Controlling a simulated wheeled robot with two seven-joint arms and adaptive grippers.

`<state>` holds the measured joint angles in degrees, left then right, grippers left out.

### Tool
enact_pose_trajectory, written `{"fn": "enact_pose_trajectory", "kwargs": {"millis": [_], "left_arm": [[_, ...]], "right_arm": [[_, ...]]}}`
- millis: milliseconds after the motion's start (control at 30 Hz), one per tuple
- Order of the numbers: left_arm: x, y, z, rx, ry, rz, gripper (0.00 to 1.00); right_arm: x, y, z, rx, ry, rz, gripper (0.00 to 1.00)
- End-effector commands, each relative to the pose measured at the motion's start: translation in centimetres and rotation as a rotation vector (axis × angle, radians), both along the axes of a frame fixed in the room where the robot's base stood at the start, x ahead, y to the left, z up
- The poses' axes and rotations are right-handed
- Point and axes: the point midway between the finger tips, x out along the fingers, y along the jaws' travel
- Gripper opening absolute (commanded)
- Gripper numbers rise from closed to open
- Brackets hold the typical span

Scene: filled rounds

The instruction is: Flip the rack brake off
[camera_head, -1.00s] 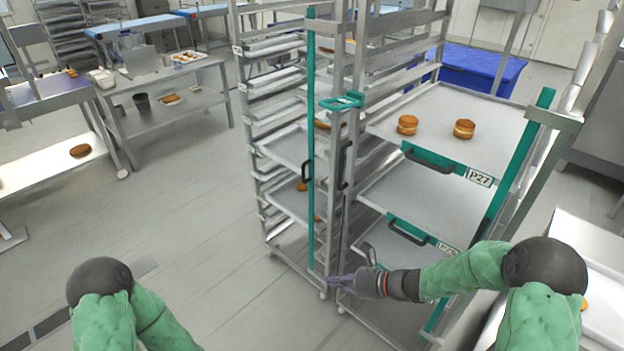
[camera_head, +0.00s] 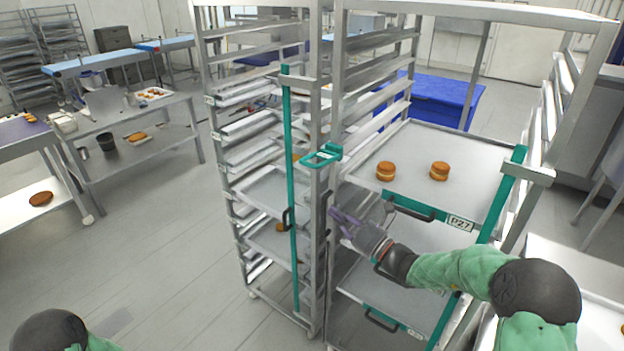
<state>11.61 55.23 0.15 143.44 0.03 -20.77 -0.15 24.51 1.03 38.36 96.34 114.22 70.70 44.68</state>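Two metal racks stand side by side: a left rack (camera_head: 216,130) with several trays and a right rack (camera_head: 590,28) with green-edged trays. A green latch-like piece (camera_head: 321,156) joins a tall green bar (camera_head: 291,190) on the left rack. I cannot tell which part is the brake; no lever shows clearly at the rack feet. My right gripper (camera_head: 338,222) is in front of the right rack's left post, around middle tray height, with its purple fingers apart and nothing between them. Contact with the post cannot be told. My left gripper is out of view.
The upper right tray (camera_head: 474,155) holds two filled rounds (camera_head: 386,171). A blue bin (camera_head: 440,100) stands behind it. Worktables (camera_head: 130,110) stand at the left back. The floor (camera_head: 165,240) left of the racks is clear.

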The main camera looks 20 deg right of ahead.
Motion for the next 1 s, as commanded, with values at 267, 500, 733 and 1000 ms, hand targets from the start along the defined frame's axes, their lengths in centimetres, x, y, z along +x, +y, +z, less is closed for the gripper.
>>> {"fn": "enact_pose_trajectory", "kwargs": {"millis": [267,500,733,1000], "left_arm": [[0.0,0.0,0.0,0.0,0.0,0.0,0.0],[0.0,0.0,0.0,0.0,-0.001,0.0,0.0],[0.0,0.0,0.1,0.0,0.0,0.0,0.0],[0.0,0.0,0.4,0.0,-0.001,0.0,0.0]], "right_arm": [[1.8,1.3,0.5,-0.001,0.0,0.004,0.0],[5.4,3.7,1.5,-0.002,-0.001,0.005,0.0],[8.5,5.3,3.0,-0.003,-0.004,0.001,0.0],[9.0,4.3,5.6,-0.003,0.0,0.001,0.0]]}}
